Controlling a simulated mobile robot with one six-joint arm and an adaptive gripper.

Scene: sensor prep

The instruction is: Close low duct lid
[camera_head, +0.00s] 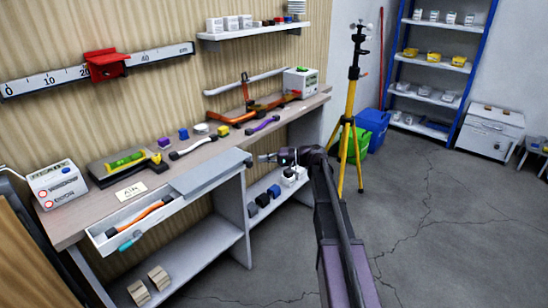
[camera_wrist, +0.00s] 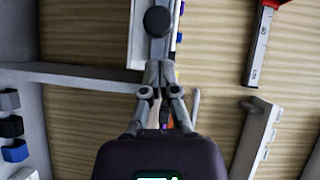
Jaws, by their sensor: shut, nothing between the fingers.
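The low duct (camera_head: 105,243) is a long white open-topped channel along the bench's front edge. Its grey lid (camera_head: 208,172) covers the right part; the left part is open and shows an orange-handled tool (camera_head: 148,215) inside. A teal-handled tool (camera_head: 130,240) lies at the duct's front wall. My gripper (camera_head: 265,158) is shut and empty, just beyond the lid's right end. In the wrist view, my fingertips (camera_wrist: 160,68) point at the end of the grey lid (camera_wrist: 159,48), which has a dark round knob (camera_wrist: 157,20). I cannot tell whether they touch it.
A lower shelf (camera_head: 200,250) carries blocks. A yellow tripod (camera_head: 349,130) stands right of my arm. Open floor (camera_head: 440,240) lies to the right.

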